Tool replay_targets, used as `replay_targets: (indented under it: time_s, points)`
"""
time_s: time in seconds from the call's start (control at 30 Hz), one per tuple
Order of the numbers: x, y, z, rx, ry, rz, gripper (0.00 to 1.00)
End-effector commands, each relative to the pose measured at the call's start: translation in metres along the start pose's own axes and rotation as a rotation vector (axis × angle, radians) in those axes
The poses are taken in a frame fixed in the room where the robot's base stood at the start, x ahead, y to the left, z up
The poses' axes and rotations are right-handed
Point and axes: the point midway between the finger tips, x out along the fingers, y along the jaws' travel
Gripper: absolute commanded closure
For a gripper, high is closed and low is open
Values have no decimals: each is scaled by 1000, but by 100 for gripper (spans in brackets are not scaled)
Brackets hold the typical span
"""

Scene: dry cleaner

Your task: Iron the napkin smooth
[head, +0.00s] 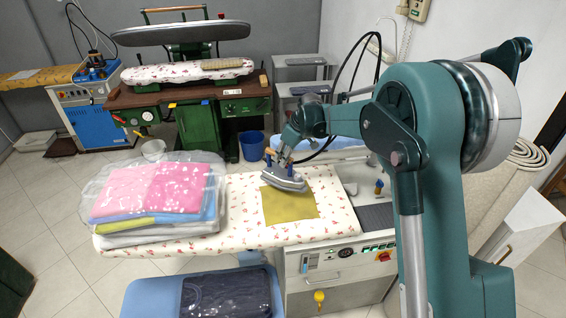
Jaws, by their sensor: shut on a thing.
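A yellow-olive napkin (290,207) lies flat on the patterned ironing board (335,226). A grey iron (284,180) is over the napkin's far left part; its soleplate seems to rest on or just above the cloth, and I cannot tell which. My gripper (281,158) is above the iron and shut on its handle. The fingers are small in view and partly hide the handle. The cloth under the iron is hidden.
A stack of folded laundry in clear plastic (150,195) covers the board's left end. A dark mat (376,217) and controls are at its right. A blue bin (252,145) and a green press (190,130) stand behind. Folded dark clothes (225,293) lie in front.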

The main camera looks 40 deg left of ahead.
Motion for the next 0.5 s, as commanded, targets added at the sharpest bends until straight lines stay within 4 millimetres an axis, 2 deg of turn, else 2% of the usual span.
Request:
replay_targets:
  time_s: [0.23,0.5]
  points:
    - [-22,0,-9,0,1,0,100]
    - [-28,0,-12,0,1,0,100]
